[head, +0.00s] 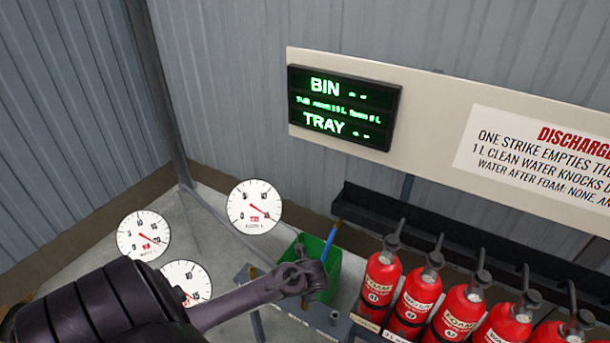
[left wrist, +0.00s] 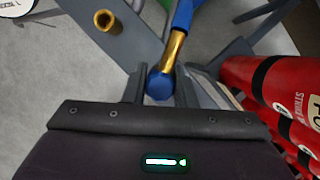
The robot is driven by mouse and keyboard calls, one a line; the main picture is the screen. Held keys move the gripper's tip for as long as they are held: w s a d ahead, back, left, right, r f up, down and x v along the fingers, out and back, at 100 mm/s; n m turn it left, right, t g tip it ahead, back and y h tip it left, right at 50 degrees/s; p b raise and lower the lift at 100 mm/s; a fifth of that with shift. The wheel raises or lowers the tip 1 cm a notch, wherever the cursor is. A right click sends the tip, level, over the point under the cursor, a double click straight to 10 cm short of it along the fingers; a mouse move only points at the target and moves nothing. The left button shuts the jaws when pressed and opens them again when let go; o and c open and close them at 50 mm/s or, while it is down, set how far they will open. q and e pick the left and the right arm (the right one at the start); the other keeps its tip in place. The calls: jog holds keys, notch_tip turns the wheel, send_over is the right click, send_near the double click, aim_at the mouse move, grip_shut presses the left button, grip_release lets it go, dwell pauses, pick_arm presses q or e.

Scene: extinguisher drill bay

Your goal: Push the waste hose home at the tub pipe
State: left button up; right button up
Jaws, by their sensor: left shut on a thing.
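My left gripper (head: 314,277) reaches in over the grey stand beside the green tub (head: 331,267). In the left wrist view its fingers (left wrist: 160,92) are closed around a round blue end (left wrist: 159,86), which I take for the waste hose. A brass pipe (left wrist: 174,50) runs on from this end to a blue length (left wrist: 183,14) at the top. I cannot tell how far the blue end sits on the brass. A blue piece with a yellow top (head: 329,242) shows at the tub in the head view. My right gripper is not in view.
Red extinguishers (head: 379,282) stand in a row close on the right. A second brass pipe end (left wrist: 106,21) stands on the grey stand (left wrist: 130,40) to the left. White dials (head: 254,207) are at left, and a display (head: 344,107) hangs on the wall.

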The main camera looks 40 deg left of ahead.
pick_arm(q)
jog(key=shift+f+b, duration=0.55)
jog(key=shift+f, duration=0.25)
dwell(0.4)
jog(key=o, duration=1.1)
jog(key=shift+p+v, duration=0.6)
jog(key=shift+v, duration=3.35)
